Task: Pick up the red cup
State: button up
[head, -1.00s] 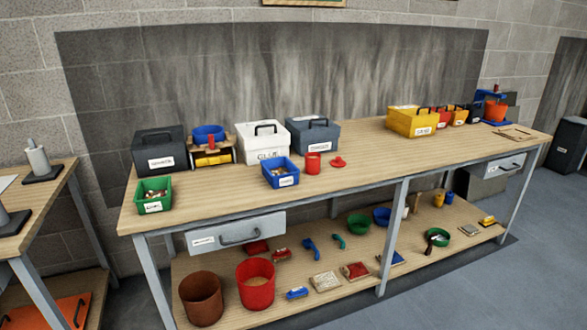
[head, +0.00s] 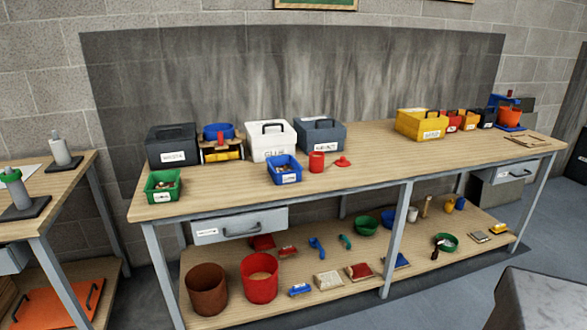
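A small red cup (head: 317,162) stands upright on the wooden workbench top (head: 375,172), just right of a blue bin (head: 284,169) and in front of a dark grey toolbox (head: 320,134). A small red lid-like piece with a knob (head: 343,161) lies to the cup's right, apart from it. A larger red bucket (head: 259,287) stands on the lower shelf beside a brown bucket (head: 207,290). My gripper is not in view.
A green bin (head: 161,196), black toolbox (head: 172,157) and white box (head: 271,153) share the bench's left half. A yellow toolbox (head: 423,134) stands farther right. The top right of the cup is clear. A grey flat-topped thing (head: 545,300) fills the bottom right corner.

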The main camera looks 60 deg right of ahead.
aim_at(317, 158)
jog(key=z, duration=0.7)
jog(key=k, duration=0.1)
jog(key=u, duration=1.2)
jog(key=i, duration=0.6)
jog(key=u, duration=1.5)
jog(key=k, duration=0.1)
jog(key=z, duration=2.8)
